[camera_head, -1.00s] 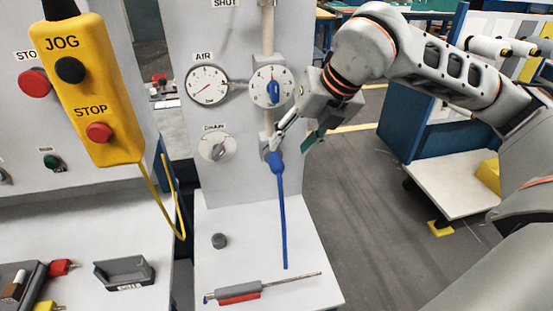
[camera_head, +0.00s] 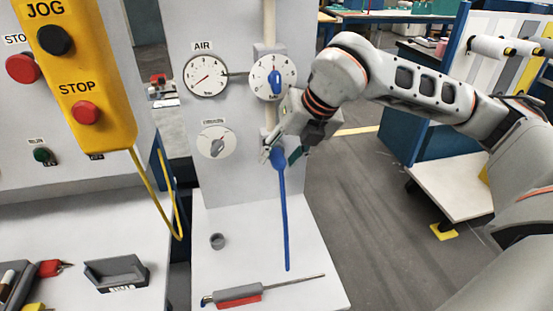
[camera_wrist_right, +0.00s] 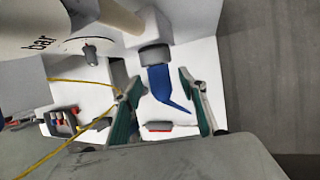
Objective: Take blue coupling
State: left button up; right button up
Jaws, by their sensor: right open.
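The blue coupling (camera_head: 278,160) hangs below the air regulator on the grey panel, with a thin blue hose (camera_head: 285,225) running down from it. In the right wrist view the blue coupling (camera_wrist_right: 159,78) sits under a dark grey fitting (camera_wrist_right: 156,55). My right gripper (camera_head: 279,156) is open, its green-padded fingers on either side of the coupling in the head view. In the wrist view the right gripper (camera_wrist_right: 160,80) also has the coupling between its fingers, with gaps on both sides. My left gripper is not in view.
The air gauge (camera_head: 206,76) and regulator dial (camera_head: 272,78) are above, with a smaller dial (camera_head: 216,142) at left. A grey and red tool (camera_head: 240,295) and a small grey cup (camera_head: 217,241) are on the shelf below. A yellow pendant (camera_head: 80,70) hangs at left.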

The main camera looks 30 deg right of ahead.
grip_shut()
jog(key=shift+s, duration=0.2)
jog(key=shift+s+a, duration=0.15)
jog(key=shift+s, duration=0.25)
jog(key=s, duration=0.2)
jog(key=shift+s+a+r, duration=0.15)
jog(key=shift+s+a, duration=0.2)
jog(key=shift+s, duration=0.05)
